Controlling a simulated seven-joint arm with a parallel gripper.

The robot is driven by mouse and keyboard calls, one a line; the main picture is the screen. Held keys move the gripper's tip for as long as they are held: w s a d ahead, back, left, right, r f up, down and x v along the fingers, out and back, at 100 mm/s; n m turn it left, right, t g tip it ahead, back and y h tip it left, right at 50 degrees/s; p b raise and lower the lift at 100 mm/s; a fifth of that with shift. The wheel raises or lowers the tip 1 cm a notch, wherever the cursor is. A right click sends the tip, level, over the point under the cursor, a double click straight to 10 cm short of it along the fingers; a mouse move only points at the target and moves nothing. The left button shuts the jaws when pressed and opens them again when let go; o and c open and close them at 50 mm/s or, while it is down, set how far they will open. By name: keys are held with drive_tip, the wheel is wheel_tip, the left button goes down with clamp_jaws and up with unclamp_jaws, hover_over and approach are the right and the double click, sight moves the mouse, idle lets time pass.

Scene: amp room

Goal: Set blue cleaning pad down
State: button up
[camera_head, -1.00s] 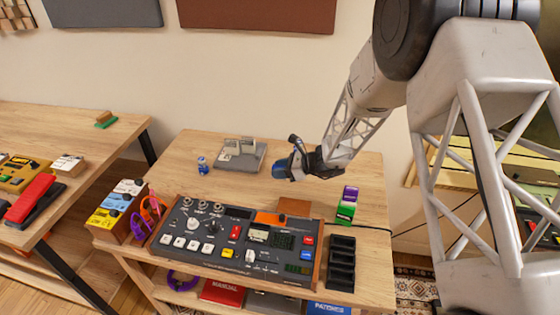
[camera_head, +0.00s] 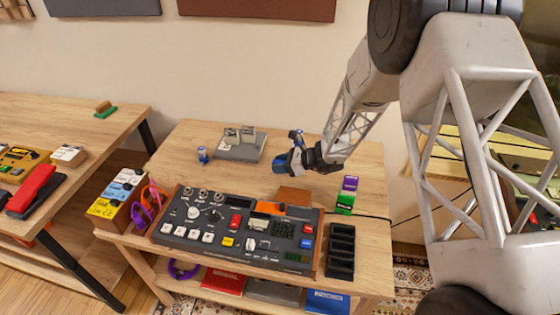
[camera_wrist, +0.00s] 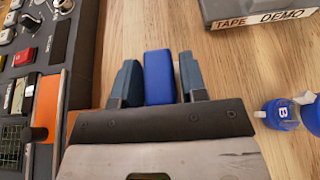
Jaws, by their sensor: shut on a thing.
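The blue cleaning pad (camera_wrist: 158,77) is a bright blue block held between the two dark blue-grey fingers in the wrist view. My gripper (camera_wrist: 158,80) is shut on it. In the head view my gripper (camera_head: 290,161) hangs over the wooden table (camera_head: 330,180), behind the console and right of the grey tape box. The pad is hard to make out there among the bluish fingers. Its height above the table is hard to judge.
A dark console (camera_head: 240,225) with knobs and buttons stands in front. The grey tape box (camera_head: 241,147) and a small blue-and-white container (camera_head: 202,155) stand to the left. Coloured boxes (camera_head: 346,196) and a black tray (camera_head: 340,252) are at right. Wood between these is bare.

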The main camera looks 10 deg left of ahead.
sight(277, 161)
drive_tip(key=shift+f, duration=2.1)
drive_tip(key=shift+f, duration=0.6)
drive_tip(key=o, duration=1)
drive_tip(key=shift+d, duration=0.15)
drive_tip(key=shift+v, duration=0.95)
drive_tip(key=shift+d+r, duration=0.3)
drive_tip(key=shift+d, duration=0.25)
drive_tip(key=shift+a+r, duration=0.15)
drive_tip(key=shift+r, duration=3.3)
